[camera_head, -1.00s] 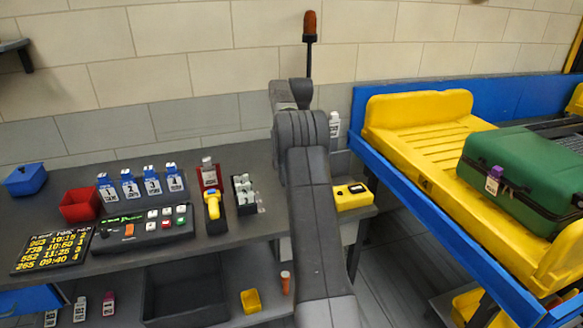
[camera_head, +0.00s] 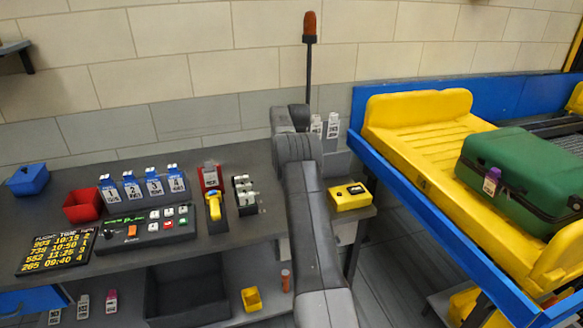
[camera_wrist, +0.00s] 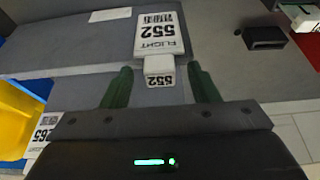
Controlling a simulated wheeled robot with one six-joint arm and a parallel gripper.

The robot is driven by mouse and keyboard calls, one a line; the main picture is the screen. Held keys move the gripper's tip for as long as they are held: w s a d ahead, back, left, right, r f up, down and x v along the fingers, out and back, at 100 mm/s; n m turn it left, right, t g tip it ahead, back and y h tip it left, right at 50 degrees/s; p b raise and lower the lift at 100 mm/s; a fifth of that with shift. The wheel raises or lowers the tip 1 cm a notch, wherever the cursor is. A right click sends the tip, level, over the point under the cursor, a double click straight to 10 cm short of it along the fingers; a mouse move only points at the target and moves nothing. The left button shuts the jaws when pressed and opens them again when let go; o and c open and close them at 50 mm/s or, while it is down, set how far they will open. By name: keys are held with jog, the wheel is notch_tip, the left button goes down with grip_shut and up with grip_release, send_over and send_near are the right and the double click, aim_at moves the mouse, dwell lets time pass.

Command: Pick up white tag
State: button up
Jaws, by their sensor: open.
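A white tag (camera_wrist: 160,35) printed "FLIGHT 552" lies ahead of my gripper (camera_wrist: 160,72) in the wrist view. Its narrow lower end, also marked 552, lies between the two green fingertips in the picture, with a gap on each side. My gripper is open and empty. In the head view, two white tags (camera_head: 333,125) stand just right of my arm's upper end; I cannot tell which is 552. My gripper is hidden behind my arm there.
Another white tag (camera_wrist: 42,130) marked 265 lies at lower left in the wrist view. In the head view, a yellow box (camera_head: 349,196) sits right of my arm. A green suitcase (camera_head: 520,170) with a purple tag lies in the yellow tray (camera_head: 420,135).

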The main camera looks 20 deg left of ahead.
grip_shut()
jog(key=shift+r, duration=0.15)
notch_tip(320, 180, up, 7)
jog(key=shift+s+d+f+b, duration=0.1)
jog(key=shift+s+b, duration=0.05)
jog(key=shift+b, duration=0.4)
jog(key=s+d+b, duration=0.5)
jog(key=s+d, duration=0.3)
jog(key=s, duration=0.3)
jog(key=shift+s+b, duration=0.3)
